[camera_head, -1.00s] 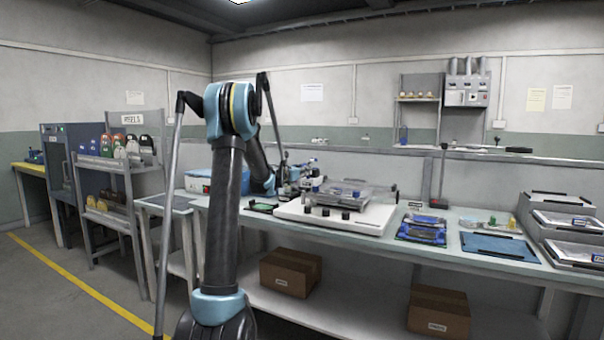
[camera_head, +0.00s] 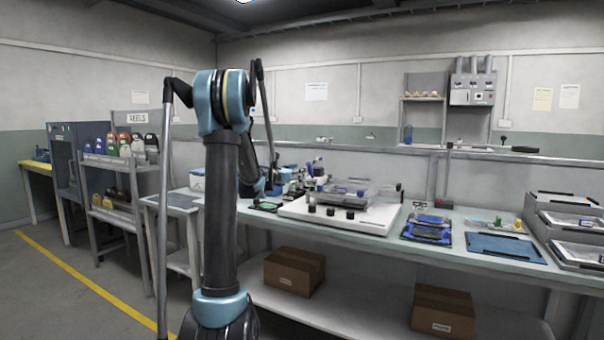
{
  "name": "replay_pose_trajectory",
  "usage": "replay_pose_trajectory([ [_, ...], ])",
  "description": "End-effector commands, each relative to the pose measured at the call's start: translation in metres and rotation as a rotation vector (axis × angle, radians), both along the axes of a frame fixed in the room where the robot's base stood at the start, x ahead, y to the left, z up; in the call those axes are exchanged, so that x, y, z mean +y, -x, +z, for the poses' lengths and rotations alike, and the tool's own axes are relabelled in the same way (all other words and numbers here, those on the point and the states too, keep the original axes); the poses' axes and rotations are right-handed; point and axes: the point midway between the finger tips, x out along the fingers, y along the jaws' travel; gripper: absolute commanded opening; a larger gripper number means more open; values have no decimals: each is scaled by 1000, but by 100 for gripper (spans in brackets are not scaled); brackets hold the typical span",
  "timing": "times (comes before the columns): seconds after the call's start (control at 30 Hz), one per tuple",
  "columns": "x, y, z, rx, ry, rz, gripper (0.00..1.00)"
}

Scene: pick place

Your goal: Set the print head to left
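A white flat machine (camera_head: 375,227) with a clear-topped frame (camera_head: 345,194) and dark knobs along its front sits on the long bench; it looks like the printer. Its print head cannot be told apart clearly at this size. My arm stands in front of the bench, left of the machine, and its forearm reaches down behind the upright link. My gripper (camera_head: 286,190) is small and partly hidden near the bench top, left of the white machine. I cannot see its fingers clearly or whether it holds anything.
A small dark green board (camera_head: 265,207) lies left of the machine. Blue fixtures (camera_head: 428,229), a blue mat (camera_head: 505,248) and stacked grey trays (camera_head: 570,225) are to the right. A reel rack (camera_head: 115,190) stands left. Cardboard boxes (camera_head: 294,271) sit on the lower shelf.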

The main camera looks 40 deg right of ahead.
Motion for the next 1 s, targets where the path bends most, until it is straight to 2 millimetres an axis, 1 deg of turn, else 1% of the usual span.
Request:
replay_pose_trajectory([
  [0.03,8,2,0,0,0,1,41],
  [0.1,18,5,0,0,0,1,41],
  [0.2,28,7,0,0,0,2,41],
  [0.3,34,10,-1,0,0,0,41],
  [0.9,38,9,0,-1,-1,2,41],
  [1.0,43,12,0,-22,-18,2,41],
])
